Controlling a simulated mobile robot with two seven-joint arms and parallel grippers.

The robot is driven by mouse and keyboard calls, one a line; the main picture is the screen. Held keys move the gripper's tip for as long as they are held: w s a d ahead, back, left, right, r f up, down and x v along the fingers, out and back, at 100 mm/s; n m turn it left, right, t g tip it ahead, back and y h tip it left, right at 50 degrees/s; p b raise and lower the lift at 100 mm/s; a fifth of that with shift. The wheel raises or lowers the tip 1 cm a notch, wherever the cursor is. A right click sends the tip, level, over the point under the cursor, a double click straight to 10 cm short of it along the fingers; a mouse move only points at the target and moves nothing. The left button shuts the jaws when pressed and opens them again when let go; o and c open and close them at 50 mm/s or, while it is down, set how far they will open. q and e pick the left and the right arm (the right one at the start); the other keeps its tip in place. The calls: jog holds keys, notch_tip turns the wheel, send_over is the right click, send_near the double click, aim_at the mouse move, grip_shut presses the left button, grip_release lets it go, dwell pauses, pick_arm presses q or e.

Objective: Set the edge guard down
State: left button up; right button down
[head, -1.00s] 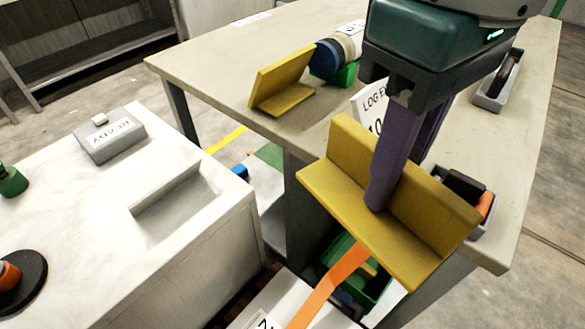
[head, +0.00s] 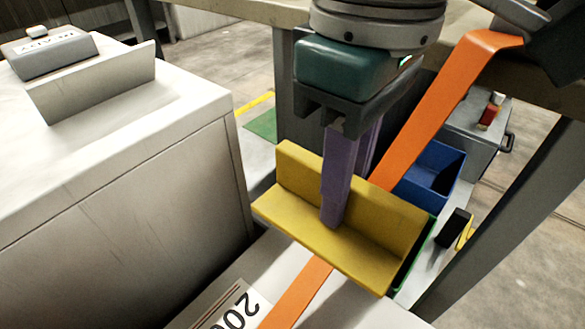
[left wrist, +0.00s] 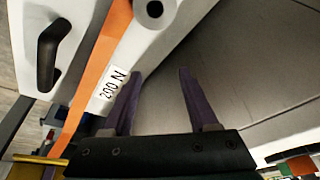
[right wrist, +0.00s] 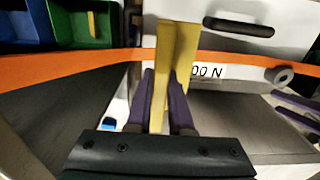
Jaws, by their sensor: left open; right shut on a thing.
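The edge guard (head: 380,225) is a yellow L-shaped piece. My right gripper (head: 336,212) is shut on it, with purple fingers pointing down. The guard is over the white case (head: 365,312) and the orange strap (head: 302,295); I cannot tell whether it touches them. In the right wrist view, the guard (right wrist: 162,75) stands between the fingers, in front of the strap (right wrist: 100,65). My left gripper (left wrist: 158,85) is open and empty near the case, where a "200 N" label (left wrist: 108,92) shows; it is outside the head view.
A pale bench block (head: 150,190) with a grey sign (head: 50,52) stands at the left. A blue bin (head: 432,172) and a grey box (head: 478,130) are behind the guard at right. A green bin (head: 412,262) is partly hidden by the guard. A table edge (head: 250,10) crosses the top.

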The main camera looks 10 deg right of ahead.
pick_arm(q)
notch_tip(320, 180, down, 3)
jog(key=b, duration=0.2)
jog(key=shift+f+b, duration=0.1)
jog(key=shift+b, duration=0.25)
pick_arm(e)
send_over(324, 289)
notch_tip(324, 289, down, 11)
jog(key=shift+f, duration=0.1)
pick_arm(q)
jog(key=shift+d+f+b, duration=0.1)
jog(key=shift+f+b, duration=0.7)
pick_arm(e)
notch_tip(324, 289, down, 4)
jog(key=shift+s+f, duration=0.1)
pick_arm(q)
jog(key=shift+s, duration=0.1)
jog(key=shift+f, duration=0.1)
pick_arm(e)
jog(key=shift+f, duration=0.1)
jog(key=c, duration=0.8)
grip_release()
